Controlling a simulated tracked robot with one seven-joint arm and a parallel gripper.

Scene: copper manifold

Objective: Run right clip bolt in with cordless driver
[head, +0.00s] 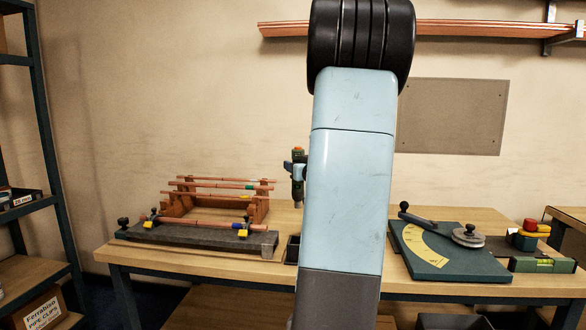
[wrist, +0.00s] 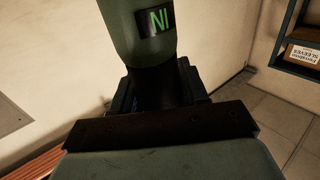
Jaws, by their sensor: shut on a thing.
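My gripper (wrist: 168,85) is shut on the cordless driver (wrist: 150,28), whose green body shows an upside-down "IN" label in the wrist view. In the head view, what looks like the driver (head: 298,178) hangs upright above the bench, just left of my arm, which hides the gripper. The right clip (head: 242,234) is yellow and sits near the right end of a dark grey fixture (head: 200,237). A dark bolt or knob shows above it, too small to tell how far in it is. The driver is apart from it, up and to the right.
A second yellow clip (head: 155,224) is at the fixture's left. A wooden rack with copper pipes (head: 215,190) stands behind. A small dark bin (head: 292,248) is right of the fixture. A pipe bender (head: 440,248) and spirit level (head: 542,265) lie at the right.

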